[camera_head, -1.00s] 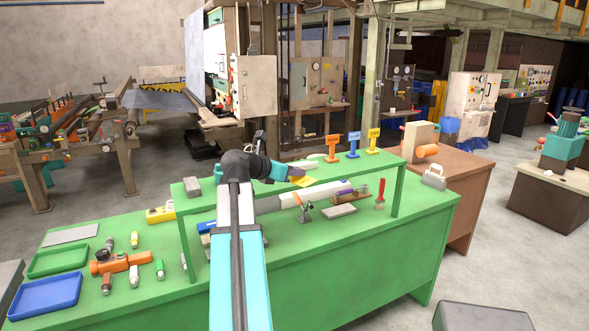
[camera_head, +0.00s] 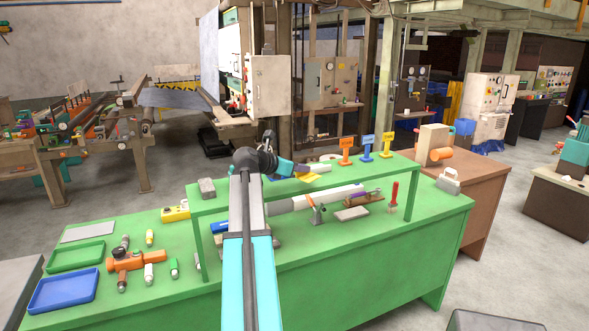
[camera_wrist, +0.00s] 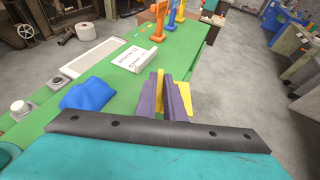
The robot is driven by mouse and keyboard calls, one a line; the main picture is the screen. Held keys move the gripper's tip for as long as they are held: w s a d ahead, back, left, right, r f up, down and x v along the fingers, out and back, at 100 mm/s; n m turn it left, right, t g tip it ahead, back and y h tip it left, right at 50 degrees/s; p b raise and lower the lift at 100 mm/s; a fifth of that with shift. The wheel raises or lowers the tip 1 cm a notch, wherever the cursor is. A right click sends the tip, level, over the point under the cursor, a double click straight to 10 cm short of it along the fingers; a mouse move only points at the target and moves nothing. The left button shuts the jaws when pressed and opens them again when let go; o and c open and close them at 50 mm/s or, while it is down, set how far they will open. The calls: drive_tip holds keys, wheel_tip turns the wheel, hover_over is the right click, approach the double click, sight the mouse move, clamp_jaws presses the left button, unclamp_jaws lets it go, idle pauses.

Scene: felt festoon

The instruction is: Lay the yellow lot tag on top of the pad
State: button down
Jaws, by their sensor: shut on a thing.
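My gripper (camera_head: 296,171) is above the raised green shelf. In the wrist view, my gripper's purple-grey fingers (camera_wrist: 168,88) are shut on the yellow lot tag (camera_wrist: 188,103), which shows beyond and beside them. In the head view the tag (camera_head: 309,177) is a small yellow patch at the gripper's end; I cannot tell whether it touches the shelf. A white block with writing on top (camera_wrist: 135,59) lies beyond the fingers, apart from the tag. I cannot tell whether this block is the pad.
Orange (camera_head: 346,150), blue (camera_head: 367,147) and yellow (camera_head: 387,145) sign stands line the shelf's right. The wrist view shows a blue crumpled piece (camera_wrist: 88,95) and a white tray (camera_wrist: 92,60) on the green surface. A grey block (camera_head: 206,187) sits at the shelf's left end.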

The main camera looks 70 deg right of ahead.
drive_tip(key=w+d, duration=0.1)
drive_tip(key=d, duration=0.1)
drive_tip(key=w+d+p, duration=0.1)
drive_tip(key=w+d, duration=0.1)
drive_tip(key=w+d+p, duration=0.1)
drive_tip(key=d, duration=0.2)
drive_tip(key=shift+w+f, duration=0.25)
drive_tip(key=shift+f, duration=0.1)
drive_tip(key=shift+a+f, duration=0.1)
drive_tip(key=shift+f+p, duration=0.8)
drive_tip(key=shift+f, duration=0.9)
drive_tip(key=shift+f, duration=0.15)
drive_tip(key=c, duration=2.2)
unclamp_jaws()
drive_tip(key=shift+o, duration=0.2)
drive_tip(key=shift+r, duration=0.2)
